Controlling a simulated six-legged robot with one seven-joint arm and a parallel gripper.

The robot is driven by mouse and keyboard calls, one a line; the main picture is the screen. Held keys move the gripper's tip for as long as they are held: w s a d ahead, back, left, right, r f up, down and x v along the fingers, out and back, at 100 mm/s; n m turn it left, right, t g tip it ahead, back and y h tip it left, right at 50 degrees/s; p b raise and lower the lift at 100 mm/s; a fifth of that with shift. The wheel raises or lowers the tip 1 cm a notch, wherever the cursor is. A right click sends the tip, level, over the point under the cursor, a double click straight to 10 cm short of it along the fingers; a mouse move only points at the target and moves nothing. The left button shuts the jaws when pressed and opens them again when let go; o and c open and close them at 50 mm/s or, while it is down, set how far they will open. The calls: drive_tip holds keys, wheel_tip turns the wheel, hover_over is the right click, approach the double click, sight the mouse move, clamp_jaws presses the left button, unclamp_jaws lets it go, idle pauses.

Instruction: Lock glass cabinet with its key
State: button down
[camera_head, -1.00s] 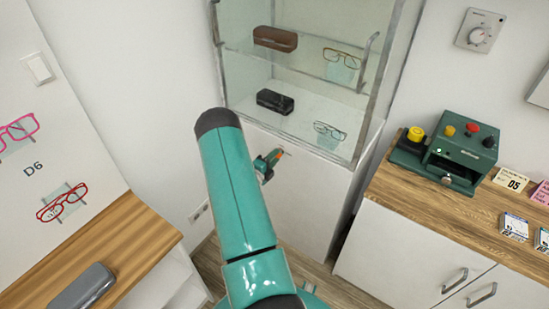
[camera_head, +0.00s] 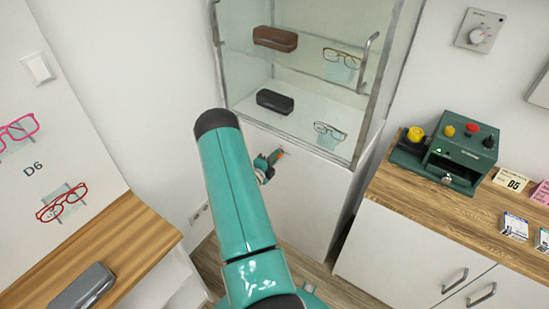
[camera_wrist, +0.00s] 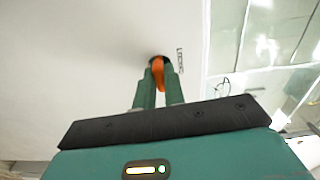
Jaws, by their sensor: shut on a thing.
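The glass cabinet (camera_head: 311,101) stands against the wall, with a white lower panel (camera_head: 300,203) under its glass part. My gripper (camera_head: 272,160) is in front of that panel, just below the glass, partly hidden by my arm. In the wrist view my gripper (camera_wrist: 158,88) is shut on an orange key (camera_wrist: 159,74).
Spectacle cases (camera_head: 275,101) and glasses (camera_head: 330,131) are inside the cabinet. A wooden counter (camera_head: 398,192) with a green device (camera_head: 445,150) stands at right. A wooden desk (camera_head: 140,236) with a grey case (camera_head: 82,288) is at left.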

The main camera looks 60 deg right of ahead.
drive_tip(key=shift+n, duration=8.7)
drive_tip(key=c, duration=1.5)
unclamp_jaws()
drive_tip(key=shift+a, duration=0.1)
drive_tip(key=a, duration=0.4)
drive_tip(key=w+a, duration=0.1)
drive_tip(key=a, duration=0.4)
drive_tip(key=w+a, duration=0.1)
drive_tip(key=a, duration=0.3)
drive_tip(key=shift+w+a, duration=0.1)
drive_tip(key=shift+a, duration=0.2)
